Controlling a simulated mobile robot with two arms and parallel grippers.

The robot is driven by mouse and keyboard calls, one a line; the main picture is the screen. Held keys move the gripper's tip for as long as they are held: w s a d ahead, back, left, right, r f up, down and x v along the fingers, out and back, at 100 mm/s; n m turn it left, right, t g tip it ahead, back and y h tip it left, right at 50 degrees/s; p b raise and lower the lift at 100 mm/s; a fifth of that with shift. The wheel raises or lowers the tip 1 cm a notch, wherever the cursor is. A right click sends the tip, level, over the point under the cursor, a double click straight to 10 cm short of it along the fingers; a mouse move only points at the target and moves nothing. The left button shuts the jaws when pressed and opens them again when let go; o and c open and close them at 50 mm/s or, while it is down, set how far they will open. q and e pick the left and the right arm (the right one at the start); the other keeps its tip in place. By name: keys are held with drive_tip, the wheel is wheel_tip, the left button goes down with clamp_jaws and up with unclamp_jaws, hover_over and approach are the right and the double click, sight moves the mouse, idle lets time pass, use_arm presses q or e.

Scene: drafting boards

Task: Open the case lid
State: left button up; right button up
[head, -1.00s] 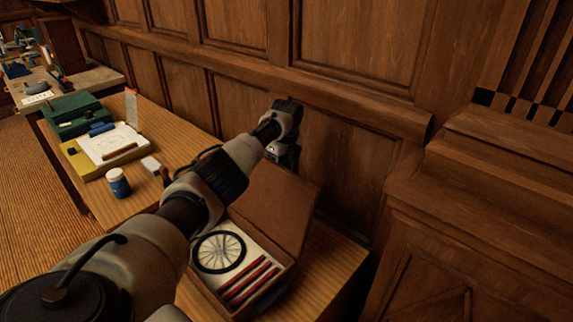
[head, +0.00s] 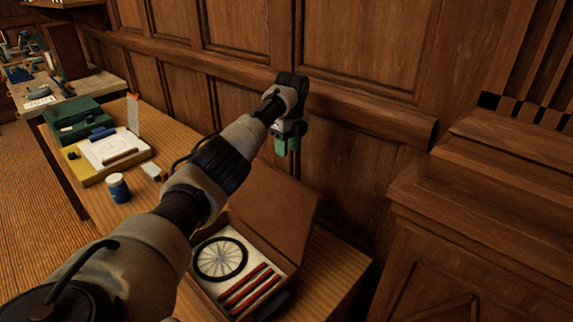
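The brown case (head: 212,291) sits on the wooden table with its lid (head: 272,212) raised and leaning back toward the wall. Inside show a round black-rimmed disc with thin spokes (head: 220,258) and several red sticks (head: 250,287) on a pale lining. My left gripper (head: 287,143) is above and behind the lid, near the wall panelling, apart from the lid. Its fingers point down and are too small and foreshortened to tell open from shut. My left arm crosses in front of the case's left side. My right gripper is not in view.
Left of my arm, the table (head: 165,153) holds a blue jar with a white cap (head: 117,188), a white block (head: 151,169), a drawing board (head: 110,150) and a green case (head: 78,119). The wood-panelled wall stands close behind, and a wooden cabinet (head: 480,220) stands right.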

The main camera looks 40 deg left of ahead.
use_arm(q)
drive_tip(key=shift+w+r, duration=0.1)
drive_tip(key=shift+r, duration=1.3)
drive_tip(key=shift+f, duration=0.1)
